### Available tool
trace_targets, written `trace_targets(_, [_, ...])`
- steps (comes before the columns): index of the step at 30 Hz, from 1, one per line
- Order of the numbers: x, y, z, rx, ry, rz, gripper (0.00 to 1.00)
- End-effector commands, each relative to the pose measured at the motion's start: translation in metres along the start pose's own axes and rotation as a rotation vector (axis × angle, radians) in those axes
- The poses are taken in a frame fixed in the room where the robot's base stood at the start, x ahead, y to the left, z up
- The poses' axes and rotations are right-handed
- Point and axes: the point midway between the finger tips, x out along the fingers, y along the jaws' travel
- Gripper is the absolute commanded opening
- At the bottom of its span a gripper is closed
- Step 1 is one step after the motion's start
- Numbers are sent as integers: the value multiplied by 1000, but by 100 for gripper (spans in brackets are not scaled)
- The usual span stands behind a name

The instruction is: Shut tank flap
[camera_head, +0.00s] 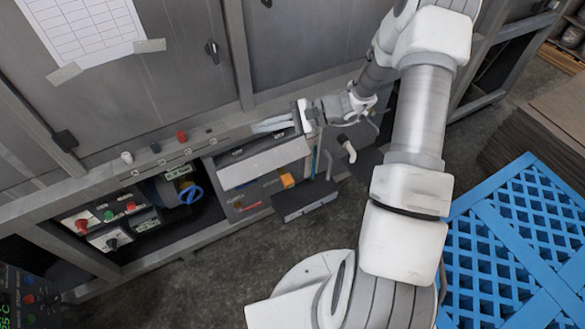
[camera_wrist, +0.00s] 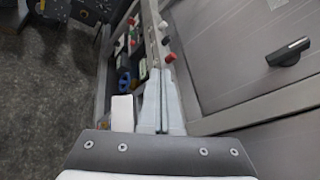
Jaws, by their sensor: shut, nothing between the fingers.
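My gripper (camera_head: 256,127) is at the front of the grey machine, with its pale fingers pointing left along the ledge. In the wrist view the two fingers (camera_wrist: 159,74) lie side by side, shut and empty. Just below the fingers in the head view is a white panel (camera_head: 262,163) on the machine's front. A white block-like face, probably this panel, shows left of the fingers in the wrist view (camera_wrist: 122,114). A dark flap-like part (camera_head: 305,206) juts out lower down, near the floor. I cannot tell for certain which part is the tank flap, or whether the fingers touch the panel.
A control bay with knobs and a blue ring (camera_head: 191,195) is open left of the panel. Small red, black and white caps (camera_head: 182,136) stand on the ledge. A pale handle (camera_head: 348,149) is below my wrist. A blue pallet (camera_head: 515,240) fills the right.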

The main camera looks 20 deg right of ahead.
Motion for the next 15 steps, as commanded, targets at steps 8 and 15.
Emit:
trace_targets(8, [4, 26, -93, 208, -25, -300, 0])
trace_targets(15, [2, 61, -170, 381, -14, -568, 0])
